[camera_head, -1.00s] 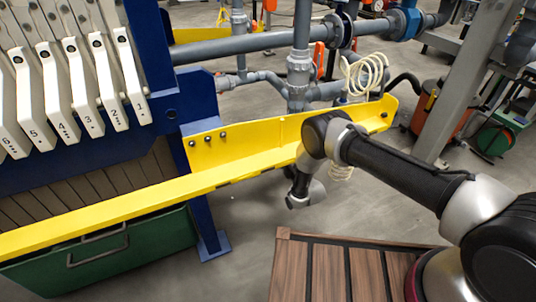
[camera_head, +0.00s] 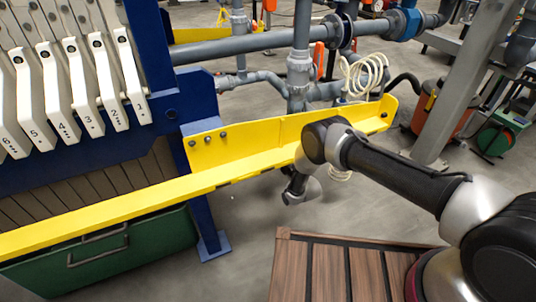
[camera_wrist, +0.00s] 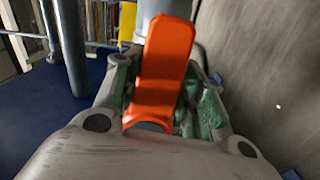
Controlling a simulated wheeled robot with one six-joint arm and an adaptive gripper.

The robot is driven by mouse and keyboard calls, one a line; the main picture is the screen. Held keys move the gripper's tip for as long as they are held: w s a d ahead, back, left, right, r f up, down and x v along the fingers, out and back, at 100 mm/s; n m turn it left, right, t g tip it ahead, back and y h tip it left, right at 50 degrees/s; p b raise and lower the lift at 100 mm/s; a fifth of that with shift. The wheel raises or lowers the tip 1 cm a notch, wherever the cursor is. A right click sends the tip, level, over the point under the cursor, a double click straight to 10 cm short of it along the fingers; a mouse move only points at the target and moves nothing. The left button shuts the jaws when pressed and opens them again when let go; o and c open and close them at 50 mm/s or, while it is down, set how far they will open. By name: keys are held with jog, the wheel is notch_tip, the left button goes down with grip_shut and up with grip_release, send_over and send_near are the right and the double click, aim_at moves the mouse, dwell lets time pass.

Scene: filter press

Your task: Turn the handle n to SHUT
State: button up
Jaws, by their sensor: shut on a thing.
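An orange handle (camera_wrist: 163,65) fills the middle of the wrist view, standing lengthwise between the finger pads. My gripper (camera_wrist: 160,88) is shut on this handle, with a green pad on either side of it. A grey pipe part (camera_wrist: 165,8) shows behind the handle's far end. No lettering shows on the handle, and I cannot read its position. In the head view my arm reaches down beside the yellow trough; my gripper and the held handle cannot be made out there.
The yellow trough (camera_head: 245,150) runs close beside my arm, with a blue post (camera_head: 205,225) under it. Grey pipes (camera_head: 260,43) and a coiled cream hose (camera_head: 365,72) lie behind. A slatted wooden platform (camera_head: 335,268) is in front. White numbered plates (camera_head: 105,75) hang at left.

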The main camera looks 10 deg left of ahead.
jog(key=shift+s+a+f+m, duration=0.15)
jog(key=shift+f+m, duration=0.55)
jog(key=shift+m, duration=0.4)
jog(key=a+f+m, duration=0.1)
jog(key=m, duration=0.2)
jog(key=s+a+f+m, duration=0.1)
jog(key=m, duration=0.3)
jog(key=s+a+f+m, duration=0.1)
jog(key=f+m, duration=0.1)
jog(key=m, duration=0.2)
jog(key=shift+s+a+f, duration=0.1)
jog(key=shift+s+a, duration=0.15)
jog(key=a+m, duration=0.1)
jog(key=m, duration=0.1)
jog(key=s+m, duration=0.1)
jog(key=m, duration=0.1)
jog(key=shift+s+a+f, duration=0.1)
jog(key=shift+a, duration=0.25)
jog(key=o, duration=1.1)
jog(key=shift+o, duration=0.2)
jog(key=v, duration=0.6)
jog(key=shift+s+d+r, duration=0.2)
jog(key=shift+d, duration=0.25)
